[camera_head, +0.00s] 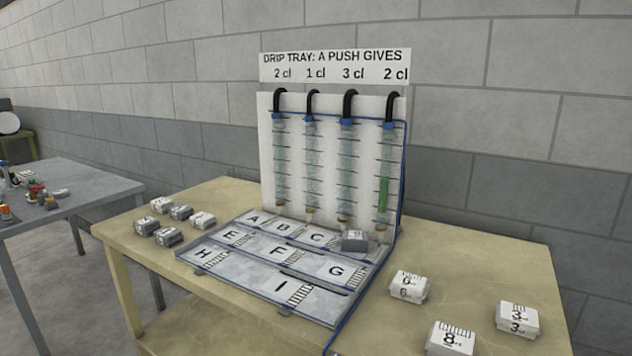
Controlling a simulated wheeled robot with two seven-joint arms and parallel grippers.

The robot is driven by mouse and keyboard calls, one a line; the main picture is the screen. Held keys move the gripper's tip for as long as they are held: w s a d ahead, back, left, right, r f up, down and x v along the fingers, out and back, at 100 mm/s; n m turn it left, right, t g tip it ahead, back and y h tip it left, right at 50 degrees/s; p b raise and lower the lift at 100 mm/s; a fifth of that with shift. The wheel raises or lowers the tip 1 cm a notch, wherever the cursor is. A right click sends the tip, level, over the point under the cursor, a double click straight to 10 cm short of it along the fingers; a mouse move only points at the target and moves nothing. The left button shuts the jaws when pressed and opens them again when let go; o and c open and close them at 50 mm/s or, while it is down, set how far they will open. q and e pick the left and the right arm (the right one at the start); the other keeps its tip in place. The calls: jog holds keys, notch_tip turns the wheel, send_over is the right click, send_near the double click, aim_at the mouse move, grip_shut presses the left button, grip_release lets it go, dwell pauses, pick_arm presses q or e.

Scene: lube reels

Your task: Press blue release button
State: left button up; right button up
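A white panel (267,150) stands upright on the table and holds several clear graduated tubes, with black hooked hoses above them. Small blue fittings sit at the tube tops, including one on the far left tube (278,115) and one on the third tube (347,122). I cannot tell whether any of these is a release button. The rightmost tube (384,150) has a green section in its lower half. A blue line (403,170) runs down the panel's right edge. Neither of my grippers is in view.
A grey lettered tray (215,268) lies before the panel, with a grey block (355,240) on its back right. Small blocks stand at left (203,220) and right (410,286) on the yellowish table (480,265). A sign (335,66) hangs above.

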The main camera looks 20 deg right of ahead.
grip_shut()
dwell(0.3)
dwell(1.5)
